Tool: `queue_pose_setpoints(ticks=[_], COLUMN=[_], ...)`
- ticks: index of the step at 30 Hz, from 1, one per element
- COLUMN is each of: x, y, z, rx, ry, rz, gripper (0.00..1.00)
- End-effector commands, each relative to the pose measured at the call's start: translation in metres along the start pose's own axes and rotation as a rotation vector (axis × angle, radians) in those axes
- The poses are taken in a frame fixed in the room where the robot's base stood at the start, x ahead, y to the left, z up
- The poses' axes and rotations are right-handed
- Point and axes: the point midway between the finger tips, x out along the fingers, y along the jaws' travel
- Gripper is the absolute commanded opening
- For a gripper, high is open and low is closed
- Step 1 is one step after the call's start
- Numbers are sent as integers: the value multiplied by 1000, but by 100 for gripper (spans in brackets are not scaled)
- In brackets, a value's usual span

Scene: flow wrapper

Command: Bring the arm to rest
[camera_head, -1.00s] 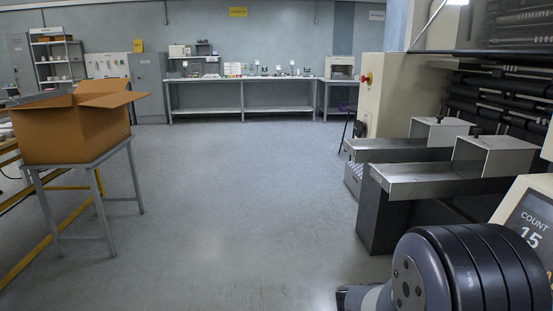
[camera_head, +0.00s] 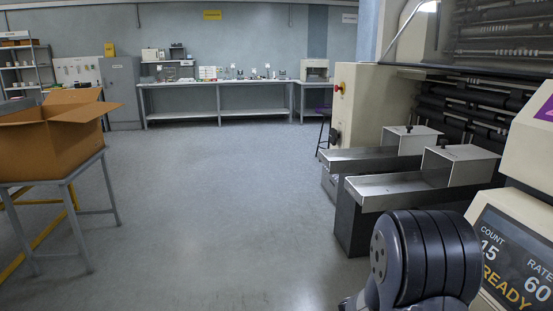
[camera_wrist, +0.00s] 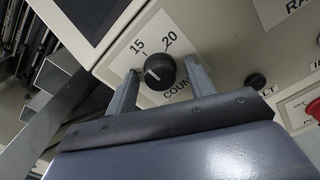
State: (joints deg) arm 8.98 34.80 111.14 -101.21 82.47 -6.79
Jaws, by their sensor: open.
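My gripper (camera_wrist: 160,70) is open in the wrist view, with one finger on each side of a black selector knob (camera_wrist: 161,73). The fingers look apart from the knob, but their depth to the panel is hard to judge. The knob's white mark lies on its left side, toward the label 15; 20 is at the right, and COUNT is printed below. In the head view my arm shows at the lower right, in front of the machine's screen (camera_head: 515,262), which reads COUNT 15, RATE 60 and READY. The gripper is hidden there.
In the wrist view a black button (camera_wrist: 256,81) and a red button (camera_wrist: 314,109) are right of the knob. Metal infeed troughs (camera_head: 400,190) stand beyond my arm. An open carton (camera_head: 50,140) sits on a grey stand at left. The middle floor is clear.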

Motion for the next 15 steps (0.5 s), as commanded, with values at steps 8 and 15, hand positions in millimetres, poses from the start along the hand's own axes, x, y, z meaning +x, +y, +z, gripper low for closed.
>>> queue_pose_setpoints(ticks=[8,15], x=[0,0], y=[2,2], z=[4,4], rx=[-231,-444], ry=[0,0], rz=[-1,0], gripper=[51,51])
